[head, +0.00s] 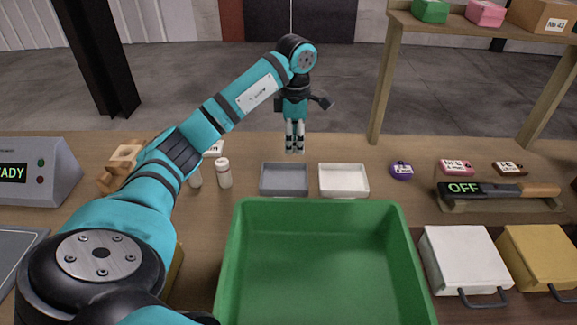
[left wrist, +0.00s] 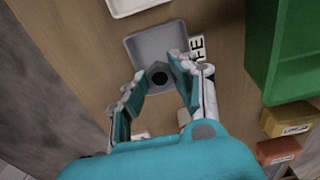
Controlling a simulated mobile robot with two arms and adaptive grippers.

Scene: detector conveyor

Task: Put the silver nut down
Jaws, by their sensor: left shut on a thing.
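My left gripper (head: 294,150) points down just beyond the back edge of the grey tray (head: 285,191) in the head view. In the left wrist view, my left gripper (left wrist: 157,74) is shut on the silver nut (left wrist: 158,76), a small grey piece with a dark middle between the fingertips. The nut appears over the grey tray (left wrist: 143,42) there. I cannot tell how high it is above the tray. My right gripper is not in view.
A white tray (head: 344,180) stands right of the grey one. A large green bin (head: 317,210) is in front. Small white bottles (head: 223,173) stand at left. A purple object (head: 401,170) and a wand marked OFF (head: 490,189) lie at right.

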